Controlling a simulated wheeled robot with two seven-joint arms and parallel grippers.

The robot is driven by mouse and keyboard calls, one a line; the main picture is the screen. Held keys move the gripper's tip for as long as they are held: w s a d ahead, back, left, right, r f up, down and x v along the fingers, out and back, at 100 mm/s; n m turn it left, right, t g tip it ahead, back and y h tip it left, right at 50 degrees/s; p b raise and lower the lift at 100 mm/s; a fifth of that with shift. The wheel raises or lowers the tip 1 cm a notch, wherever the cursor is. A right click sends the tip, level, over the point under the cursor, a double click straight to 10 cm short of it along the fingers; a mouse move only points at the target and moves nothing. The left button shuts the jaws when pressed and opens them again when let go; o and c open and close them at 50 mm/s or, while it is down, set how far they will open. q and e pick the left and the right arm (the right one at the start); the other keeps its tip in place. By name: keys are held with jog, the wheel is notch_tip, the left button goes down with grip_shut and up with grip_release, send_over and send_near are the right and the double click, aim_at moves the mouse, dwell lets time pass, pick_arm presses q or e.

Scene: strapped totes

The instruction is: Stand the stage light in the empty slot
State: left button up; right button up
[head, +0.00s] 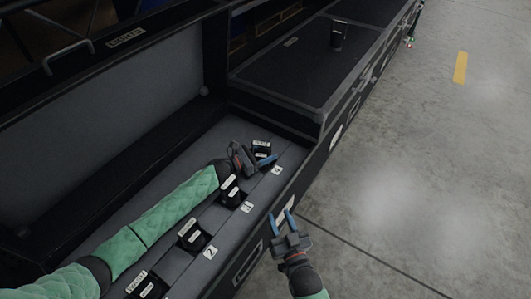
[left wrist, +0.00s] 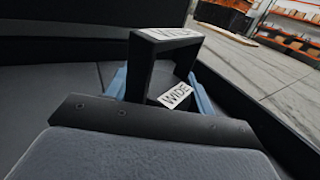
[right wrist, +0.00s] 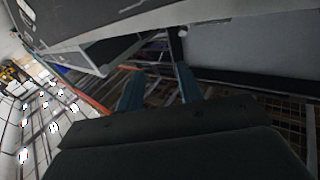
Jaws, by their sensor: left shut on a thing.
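My left gripper (head: 254,158) is shut on a black stage light (head: 261,147) at the far end of the row in the open case. In the left wrist view the light (left wrist: 165,62) is a black frame with two white WIDE labels, between the blue fingers. It looks roughly upright, close to the slot marked 4 (head: 277,170); the arm and gripper hide its base, so I cannot tell whether it touches the slot floor. Other black lights (head: 232,194) stand in the nearer slots. My right gripper (head: 282,220) is open and empty outside the case's front wall.
The case's raised lid (head: 120,110) stands behind the row. A closed black case (head: 290,75) adjoins the far end, with a dark cup (head: 338,35) on top. The concrete floor (head: 420,170) at right is clear.

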jog(key=shift+w+r+t, duration=0.2)
jog(key=shift+r+t, duration=0.3)
jog(key=shift+r, duration=1)
pick_arm(q)
jog(key=shift+f, duration=0.1)
pick_arm(e)
jog(key=shift+w+r, duration=0.1)
jog(key=shift+r, duration=0.4)
jog(key=shift+r+t+y, duration=0.1)
jog(key=shift+t+y, duration=0.2)
pick_arm(q)
jog(key=shift+f+b, duration=0.1)
jog(key=shift+b, duration=0.2)
pick_arm(e)
jog(key=shift+d+r+t, duration=0.1)
jog(key=shift+r+t, duration=0.2)
jog(key=shift+r, duration=0.7)
pick_arm(q)
jog(key=shift+f, duration=0.1)
pick_arm(e)
jog(key=shift+r+t, duration=0.3)
jog(key=shift+r, duration=0.4)
pick_arm(q)
jog(key=shift+s+f, duration=0.1)
jog(key=shift+f, duration=0.15)
pick_arm(e)
jog(key=shift+d+r+t, duration=0.1)
jog(key=shift+r+t, duration=0.2)
jog(key=shift+r, duration=0.75)
